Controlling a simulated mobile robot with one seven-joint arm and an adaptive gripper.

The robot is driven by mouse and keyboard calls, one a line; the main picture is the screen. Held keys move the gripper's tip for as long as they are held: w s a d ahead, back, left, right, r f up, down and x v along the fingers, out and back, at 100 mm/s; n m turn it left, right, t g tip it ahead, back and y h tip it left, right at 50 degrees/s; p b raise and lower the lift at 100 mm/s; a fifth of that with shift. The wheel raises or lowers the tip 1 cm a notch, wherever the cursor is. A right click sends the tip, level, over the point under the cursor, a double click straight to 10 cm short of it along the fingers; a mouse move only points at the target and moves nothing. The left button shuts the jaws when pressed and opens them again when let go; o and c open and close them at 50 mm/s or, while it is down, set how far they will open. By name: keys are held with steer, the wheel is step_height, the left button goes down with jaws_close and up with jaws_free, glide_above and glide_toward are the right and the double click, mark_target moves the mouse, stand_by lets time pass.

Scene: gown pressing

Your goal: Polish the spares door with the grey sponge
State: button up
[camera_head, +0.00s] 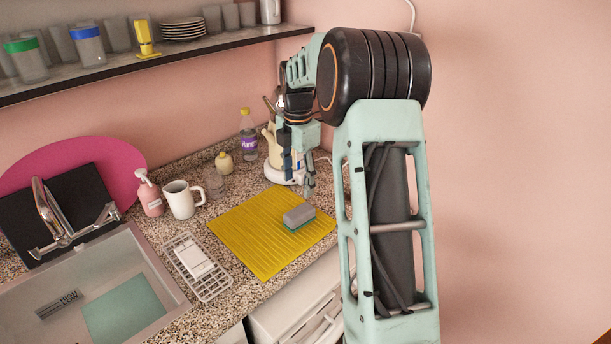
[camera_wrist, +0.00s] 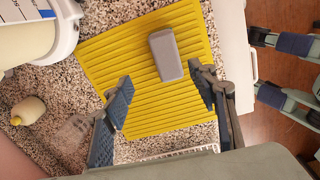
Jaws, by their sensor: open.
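The grey sponge (camera_head: 299,217) lies on the yellow ribbed mat (camera_head: 249,246) on the counter. A green layer shows along its underside. In the wrist view the sponge (camera_wrist: 166,55) lies beyond my fingertips, nearer the right finger. My gripper (camera_head: 304,178) is above and behind the sponge, over the mat's far right part. In the wrist view my gripper (camera_wrist: 160,88) is open and empty, with the mat between its fingers. A white cabinet front (camera_head: 300,303) shows below the counter; I cannot tell whether it is the spares door.
A wire rack (camera_head: 196,266), a white mug (camera_head: 181,199) and a pink pump bottle (camera_head: 149,193) stand left of the mat. The sink (camera_head: 60,290) is farther left. A kettle (camera_head: 275,148) stands close behind my gripper. A shelf (camera_head: 150,66) hangs above.

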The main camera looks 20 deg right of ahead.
mark_target(300, 210)
steer(key=shift+s+f, duration=0.4)
steer(key=shift+f, duration=0.3)
step_height(300, 210, down, 10)
steer(key=shift+f+p, duration=0.1)
steer(key=shift+p, duration=0.2)
steer(key=shift+c, duration=0.7)
steer(key=c, duration=1)
steer(key=o, duration=0.8)
steer(key=shift+c, duration=0.2)
steer(key=shift+r, duration=0.25)
steer(key=shift+r+p, duration=0.35)
steer(key=shift+p, duration=0.05)
